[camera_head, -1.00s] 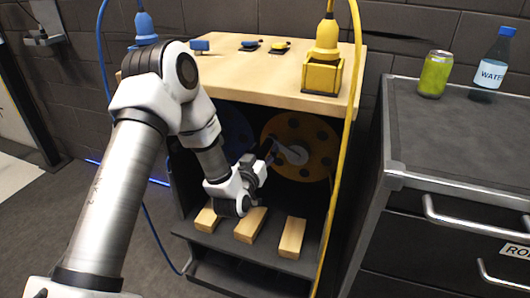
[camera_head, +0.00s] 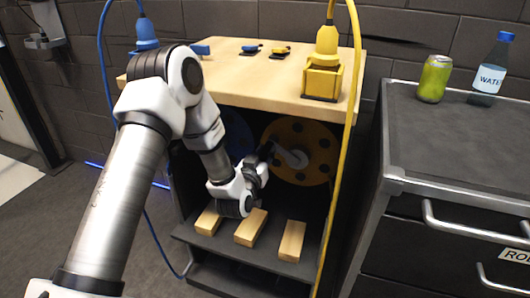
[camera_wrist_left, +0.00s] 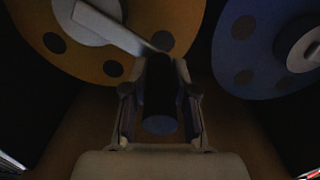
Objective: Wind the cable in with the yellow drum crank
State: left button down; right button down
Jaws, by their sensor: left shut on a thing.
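The yellow drum (camera_head: 318,150) sits in the dark cabinet bay under the wooden top. Its pale crank arm (camera_head: 291,157) points left and slightly up from the hub. My left gripper (camera_head: 263,155) is shut on the dark crank handle (camera_wrist_left: 160,88), which stands between its two fingers in the left wrist view. That view also shows the yellow drum (camera_wrist_left: 60,62) and the crank arm (camera_wrist_left: 118,28). The yellow cable (camera_head: 346,125) hangs down the cabinet's right side, with a yellow plug (camera_head: 327,43) at the yellow box (camera_head: 322,82). My right gripper is not in view.
A blue drum (camera_head: 236,135) stands left of the yellow one, partly behind my arm. Several wooden blocks (camera_head: 291,240) lie on the ledge below. A blue plug (camera_head: 146,33) and cable are at left. A grey drawer cabinet (camera_head: 440,140) with can and bottle stands right.

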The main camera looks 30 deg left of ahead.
pick_arm(q)
jog(key=shift+w+d+r+m+p, duration=0.1)
jog(key=shift+d+r+m+p, duration=0.1)
jog(key=shift+r+m+p, duration=0.35)
jog(key=shift+w+d+r+m+p, duration=0.1)
jog(key=shift+d+r+m+p, duration=0.1)
jog(key=shift+r+m+p, duration=0.25)
jog(key=w+d+r+m+p, duration=0.2)
jog(key=d+m+p, duration=0.5)
jog(key=m, duration=0.5)
jog(key=shift+d+r+m, duration=0.25)
jog(key=shift+d+m, duration=0.15)
jog(key=shift+d, duration=0.8)
jog(key=shift+d, duration=0.2)
jog(key=shift+f, duration=0.1)
jog(key=c, duration=0.9)
grip_release()
jog(key=shift+w, duration=0.15)
